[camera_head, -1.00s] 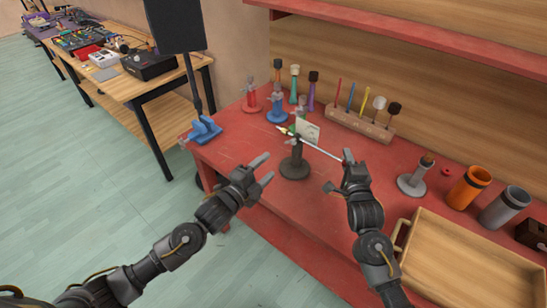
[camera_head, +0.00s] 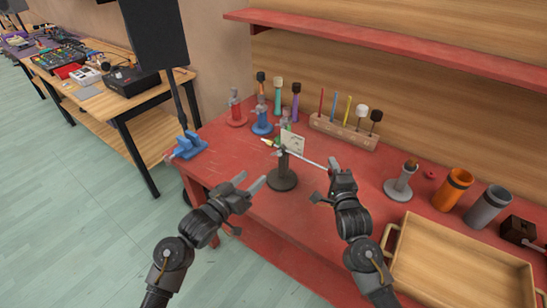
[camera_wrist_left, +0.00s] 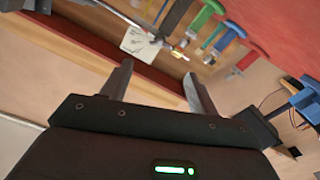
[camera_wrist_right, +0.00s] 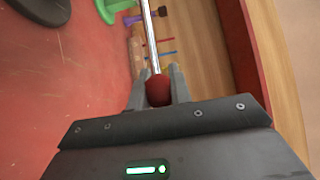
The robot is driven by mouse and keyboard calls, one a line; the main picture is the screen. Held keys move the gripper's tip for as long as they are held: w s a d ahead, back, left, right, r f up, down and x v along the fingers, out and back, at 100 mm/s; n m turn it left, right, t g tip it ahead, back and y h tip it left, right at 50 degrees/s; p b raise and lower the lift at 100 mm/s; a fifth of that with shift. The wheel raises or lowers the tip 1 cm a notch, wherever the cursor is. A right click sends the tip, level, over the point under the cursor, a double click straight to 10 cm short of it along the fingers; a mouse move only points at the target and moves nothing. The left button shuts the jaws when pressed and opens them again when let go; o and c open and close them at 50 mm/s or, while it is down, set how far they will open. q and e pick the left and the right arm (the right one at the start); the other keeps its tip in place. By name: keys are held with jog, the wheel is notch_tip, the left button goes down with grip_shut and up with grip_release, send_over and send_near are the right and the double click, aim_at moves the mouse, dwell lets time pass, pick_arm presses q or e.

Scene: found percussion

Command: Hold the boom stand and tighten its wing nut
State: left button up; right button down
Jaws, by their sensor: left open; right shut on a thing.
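The boom stand (camera_head: 283,172) stands upright on the red table, with a round dark base and a short post. Its thin silver boom (camera_head: 310,160) slants across the top of the post. My right gripper (camera_head: 335,168) is shut on the boom's dark red end (camera_wrist_right: 158,90), with the rod running away from the jaws in the right wrist view. My left gripper (camera_head: 253,182) is open and empty, left of the stand and apart from it. The boom's tip (camera_wrist_left: 180,53) shows beyond its fingers in the left wrist view. The wing nut is too small to make out.
A white card (camera_head: 292,143) is just behind the post. Red (camera_head: 236,112) and blue (camera_head: 262,124) stands are behind left; a mallet block (camera_head: 342,132) is behind. A grey stand (camera_head: 398,187), cups and a wooden tray (camera_head: 462,262) are right. The front-left tabletop is clear.

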aim_at(278, 153)
pick_arm(q)
jog(key=x, duration=1.2)
jog(key=c, duration=1)
jog(key=m, duration=0.3)
jog(key=shift+w, duration=0.1)
jog(key=o, duration=1)
